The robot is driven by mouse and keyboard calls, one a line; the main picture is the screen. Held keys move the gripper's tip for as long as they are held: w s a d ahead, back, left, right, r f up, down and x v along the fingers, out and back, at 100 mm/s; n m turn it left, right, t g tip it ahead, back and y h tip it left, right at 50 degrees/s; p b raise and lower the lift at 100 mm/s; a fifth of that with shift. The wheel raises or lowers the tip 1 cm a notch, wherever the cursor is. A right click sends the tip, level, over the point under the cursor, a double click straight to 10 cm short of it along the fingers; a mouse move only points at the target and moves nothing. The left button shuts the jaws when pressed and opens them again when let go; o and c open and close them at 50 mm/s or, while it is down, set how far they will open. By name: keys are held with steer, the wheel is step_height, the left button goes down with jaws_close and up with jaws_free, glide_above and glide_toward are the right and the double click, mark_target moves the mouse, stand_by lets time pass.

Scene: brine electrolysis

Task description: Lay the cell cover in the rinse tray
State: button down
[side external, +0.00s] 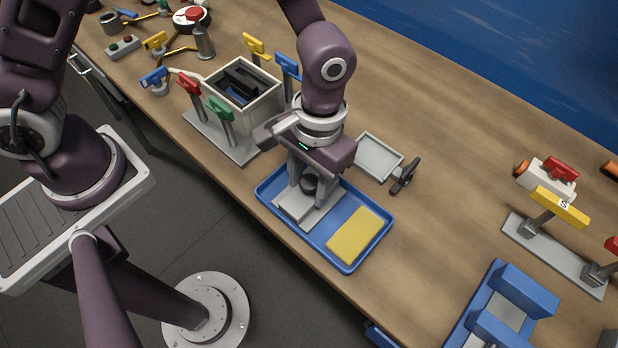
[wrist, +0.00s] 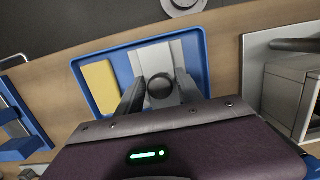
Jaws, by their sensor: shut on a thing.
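The cell cover (side external: 294,207) is a light grey plate with a dark round knob. It is in the left half of the blue rinse tray (side external: 343,266), beside a yellow pad (side external: 357,236). My gripper (side external: 310,188) points down over the tray and is shut on the cover's knob (wrist: 160,88). In the wrist view the cover (wrist: 152,57) lies within the tray rim (wrist: 84,86), to the right of the pad (wrist: 101,87). The cover looks level and low; I cannot tell whether it fully touches the tray floor. My fingers hide part of it.
An open grey cell box (side external: 243,95) with coloured clamps stands left of the tray. A shallow grey tray (side external: 378,157) and a small black-handled item (side external: 404,178) lie behind it. Blue blocks (side external: 500,305) stand at lower right. The wooden table between is clear.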

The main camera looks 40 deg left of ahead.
mark_target(314, 175)
steer(key=c, duration=0.8)
jaws_free()
steer(key=shift+o, duration=0.2)
step_height(314, 175, up, 12)
steer(key=w, duration=0.1)
steer(key=shift+w+r, duration=0.2)
steer(key=shift+w, duration=0.05)
steer(key=s+a+r+t, duration=0.2)
steer(key=a+r+t, duration=0.1)
steer(key=a+r, duration=0.6)
steer(key=s+a+r+t, duration=0.2)
steer(key=s+a+t, duration=0.2)
steer(key=s+a, duration=0.5)
steer(key=shift+s+a+r, duration=0.2)
steer(key=shift+a+r, duration=0.1)
steer(key=shift+a, duration=0.3)
